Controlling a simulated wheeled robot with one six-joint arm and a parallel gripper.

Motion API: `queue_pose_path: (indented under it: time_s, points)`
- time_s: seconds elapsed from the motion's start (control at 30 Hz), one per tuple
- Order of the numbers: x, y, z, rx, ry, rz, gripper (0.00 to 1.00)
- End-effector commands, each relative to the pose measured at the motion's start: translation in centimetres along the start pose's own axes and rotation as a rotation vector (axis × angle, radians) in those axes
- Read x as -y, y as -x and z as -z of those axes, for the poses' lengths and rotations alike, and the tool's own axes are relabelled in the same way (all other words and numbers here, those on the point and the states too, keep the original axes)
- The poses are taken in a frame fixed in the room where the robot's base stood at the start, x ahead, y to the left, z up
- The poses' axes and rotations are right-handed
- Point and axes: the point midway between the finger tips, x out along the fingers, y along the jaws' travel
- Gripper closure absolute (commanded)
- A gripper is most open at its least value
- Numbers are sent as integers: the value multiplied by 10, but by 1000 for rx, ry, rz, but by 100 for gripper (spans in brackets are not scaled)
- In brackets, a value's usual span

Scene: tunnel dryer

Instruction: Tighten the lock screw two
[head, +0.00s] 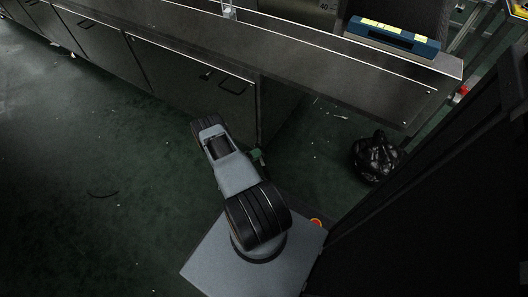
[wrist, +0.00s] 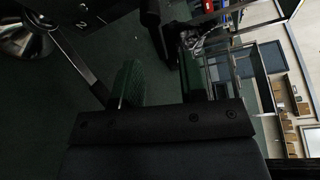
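In the wrist view, my gripper (wrist: 160,78) has two dark green fingers set well apart, with nothing between them. At the upper left, a shiny round metal part (wrist: 22,40) with a dark arm (wrist: 75,65) sits beside a dark panel marked "2" (wrist: 83,25). It may be lock screw two; its top is cut off by the picture edge. The fingers are to its right and apart from it. In the head view, a small green piece beside my arm (head: 257,156) looks like part of my gripper; the rest is hidden. I cannot make out the lock screw there.
A long dark metal counter (head: 350,75) with cabinet doors (head: 180,75) runs across the back. A blue box with yellow labels (head: 393,37) lies on it. A black bag (head: 376,157) is on the floor, and a dark panel (head: 450,190) stands at right.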

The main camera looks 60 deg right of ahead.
Motion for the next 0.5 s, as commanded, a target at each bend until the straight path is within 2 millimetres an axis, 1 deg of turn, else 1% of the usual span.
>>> queue_pose_path:
  time_s: [0.03, 0.2, 0.33, 0.5]
  points:
    - [-2, -10, 1, -5, -2, 1, 62]
    - [-1, -34, 0, -3, -2, 1, 62]
    - [-1, -45, 0, -2, -1, 0, 62]
    - [0, -52, 0, -1, -1, -1, 62]
